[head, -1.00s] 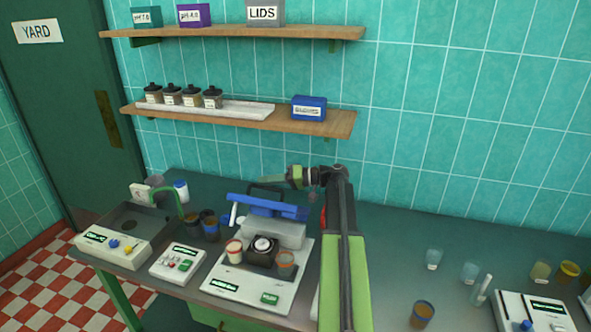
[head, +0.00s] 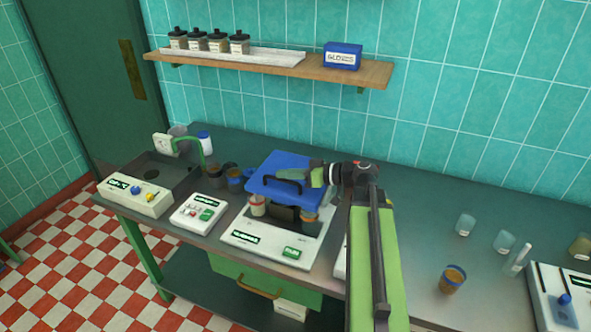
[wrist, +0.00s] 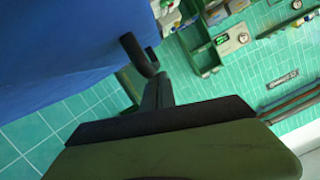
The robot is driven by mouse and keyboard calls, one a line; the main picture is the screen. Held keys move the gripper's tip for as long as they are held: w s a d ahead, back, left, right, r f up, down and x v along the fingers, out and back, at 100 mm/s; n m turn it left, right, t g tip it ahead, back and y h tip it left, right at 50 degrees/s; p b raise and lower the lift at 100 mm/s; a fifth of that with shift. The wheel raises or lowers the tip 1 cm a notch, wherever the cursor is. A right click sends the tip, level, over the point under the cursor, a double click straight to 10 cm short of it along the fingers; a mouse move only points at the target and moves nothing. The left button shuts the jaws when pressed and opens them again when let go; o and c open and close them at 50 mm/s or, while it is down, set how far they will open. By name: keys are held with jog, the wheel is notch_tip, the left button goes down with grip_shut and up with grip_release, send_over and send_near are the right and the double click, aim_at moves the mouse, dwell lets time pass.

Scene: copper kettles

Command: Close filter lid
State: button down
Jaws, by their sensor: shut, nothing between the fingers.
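The filter lid (head: 288,172) is a blue slab with a black handle (head: 283,186) on top. In the head view it lies over the white filter machine (head: 262,236), above the cups; whether it is fully seated I cannot tell. My gripper (head: 303,177) is at the lid's right part, close to or touching its top. Its fingers are shut with nothing between them. In the wrist view the blue lid (wrist: 55,35) fills the upper left, with the black handle (wrist: 138,55) near the fingers. The inside of the machine is mostly hidden under the lid.
Cups (head: 258,207) stand at the machine's front. Glasses (head: 465,224) and an amber cup (head: 453,279) stand to the right. A shelf (head: 350,75) hangs above. The bench right of my arm has free room.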

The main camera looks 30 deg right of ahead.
jog(key=shift+s+a+f, duration=0.2)
jog(key=shift+s+f, duration=0.05)
dwell(0.4)
jog(key=r+p, duration=0.4)
jog(key=shift+w+d+r, duration=0.1)
jog(key=shift+w+d, duration=0.1)
jog(key=shift+w, duration=0.1)
jog(key=p+v, duration=0.2)
jog(key=v, duration=0.8)
jog(key=shift+d, duration=0.15)
